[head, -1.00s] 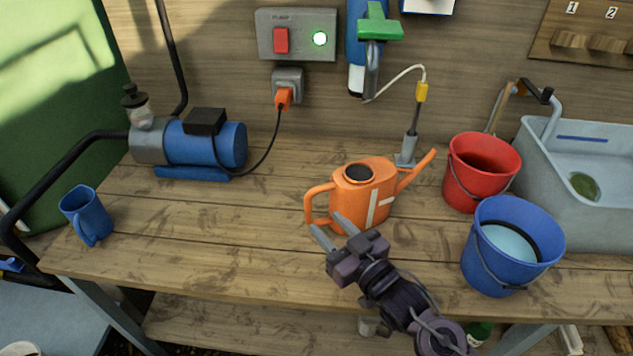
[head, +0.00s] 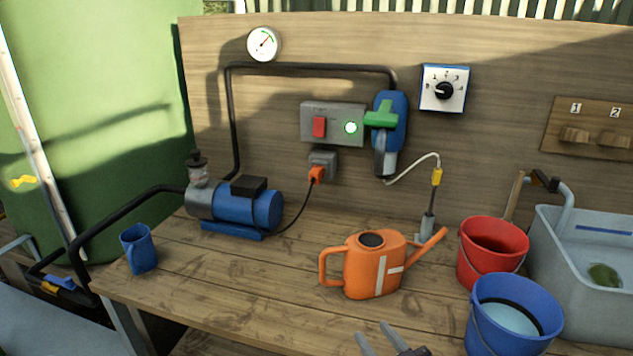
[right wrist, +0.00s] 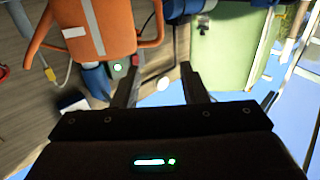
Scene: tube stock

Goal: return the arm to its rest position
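My right gripper (head: 373,330) shows at the bottom edge of the head view, in front of the orange watering can (head: 373,268). Its two fingers are apart and nothing is between them. In the right wrist view the fingers (right wrist: 160,78) are also spread and empty. The watering can shows there at the upper left (right wrist: 97,25), upside down and apart from the fingers. Most of my right arm is below the head view. My left gripper is in neither view.
A red bucket (head: 491,240) and a blue bucket (head: 510,325) stand at the right by a grey sink (head: 590,295). A blue pump (head: 245,210) and a blue mug (head: 139,251) stand at the left. The bench top (head: 250,290) between mug and can is clear.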

